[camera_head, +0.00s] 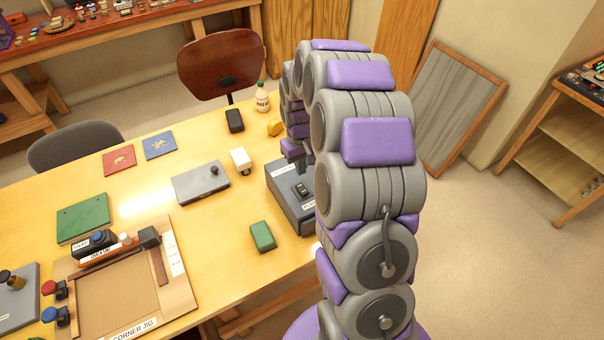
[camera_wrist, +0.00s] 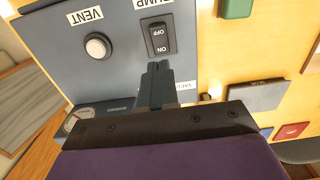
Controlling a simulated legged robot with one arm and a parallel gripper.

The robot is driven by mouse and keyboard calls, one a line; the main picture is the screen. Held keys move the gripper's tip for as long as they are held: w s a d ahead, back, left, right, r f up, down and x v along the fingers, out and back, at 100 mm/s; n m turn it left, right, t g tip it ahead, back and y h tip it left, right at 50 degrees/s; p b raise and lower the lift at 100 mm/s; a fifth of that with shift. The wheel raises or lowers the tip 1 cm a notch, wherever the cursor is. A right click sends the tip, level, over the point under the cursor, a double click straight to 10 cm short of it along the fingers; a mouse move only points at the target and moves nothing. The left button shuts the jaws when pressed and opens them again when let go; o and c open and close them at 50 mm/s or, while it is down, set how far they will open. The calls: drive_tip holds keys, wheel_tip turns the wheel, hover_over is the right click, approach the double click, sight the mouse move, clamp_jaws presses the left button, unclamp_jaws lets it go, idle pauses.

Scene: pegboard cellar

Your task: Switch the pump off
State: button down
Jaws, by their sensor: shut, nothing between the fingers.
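The pump switch (camera_wrist: 160,38) is a black rocker marked OFF and ON, set in the grey-blue face of a control box (camera_wrist: 55,30). In the wrist view the OFF end is up and the ON end down, beside a PUMP label. My gripper (camera_wrist: 158,68) is shut and empty, its fingertips just below the ON end in the picture. I cannot tell whether they touch the switch or which end is pressed in. In the head view the box (camera_head: 283,181) stands at the table's right side, with the switch (camera_head: 302,190) in view. My arm hides part of the box.
A round white VENT button (camera_wrist: 97,46) sits left of the switch in the wrist view. In the head view a green block (camera_head: 262,236), a grey plate (camera_head: 201,183) and a white block (camera_head: 240,160) lie near the box.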

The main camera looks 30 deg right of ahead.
wheel_tip(320, 180, up, 8)
drive_tip(key=w, duration=0.1)
drive_tip(key=shift+a+p, duration=0.2)
drive_tip(key=shift+p, duration=0.15)
drive_tip(key=shift+d+f, duration=0.1)
drive_tip(key=shift+d, duration=0.1)
